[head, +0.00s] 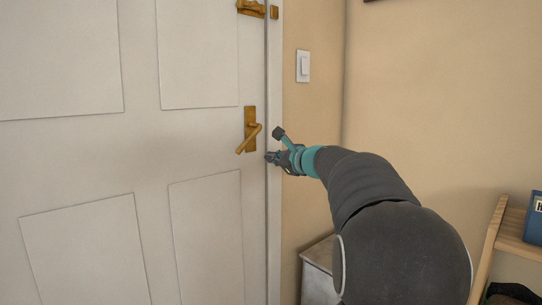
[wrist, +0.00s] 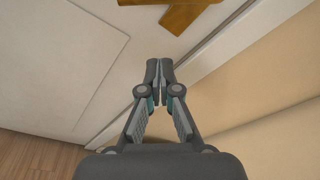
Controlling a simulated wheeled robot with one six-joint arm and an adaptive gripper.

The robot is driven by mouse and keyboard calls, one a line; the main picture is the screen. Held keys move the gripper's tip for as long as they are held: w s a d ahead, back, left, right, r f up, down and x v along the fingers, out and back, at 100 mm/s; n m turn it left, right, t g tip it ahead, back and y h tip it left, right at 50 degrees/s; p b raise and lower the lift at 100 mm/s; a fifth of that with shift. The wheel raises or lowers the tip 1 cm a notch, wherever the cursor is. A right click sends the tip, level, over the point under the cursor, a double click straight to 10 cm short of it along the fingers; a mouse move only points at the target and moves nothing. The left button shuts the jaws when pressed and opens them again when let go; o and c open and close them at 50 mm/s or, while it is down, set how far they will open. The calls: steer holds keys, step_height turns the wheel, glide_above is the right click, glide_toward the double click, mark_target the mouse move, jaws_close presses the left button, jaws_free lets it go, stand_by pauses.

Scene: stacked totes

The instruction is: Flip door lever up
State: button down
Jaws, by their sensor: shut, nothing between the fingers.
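The door lever (head: 248,139) is brass-coloured and sits on an upright brass backplate (head: 250,116) near the right edge of the white door (head: 145,140). Its handle slants down to the left from its pivot. My gripper (head: 268,157) is shut and empty, just right of the lever and a little below its pivot, close to the door's edge. In the wrist view my gripper (wrist: 159,66) has its fingertips together, and part of the brass lever (wrist: 190,14) shows beyond them at the top. I cannot tell whether the fingertips touch the door or frame.
A brass latch (head: 252,8) is higher on the door. A white light switch (head: 303,66) is on the beige wall right of the frame. A low pale cabinet (head: 319,262) and a wooden shelf (head: 515,243) with a blue box (head: 535,218) stand at the lower right.

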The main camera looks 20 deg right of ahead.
steer(key=w+a+r+p, duration=0.2)
steer(key=w+a, duration=0.1)
steer(key=w, duration=0.3)
steer(key=shift+a, duration=0.35)
steer(key=shift+s+r, duration=0.1)
steer(key=shift+r, duration=0.05)
stand_by(0.3)
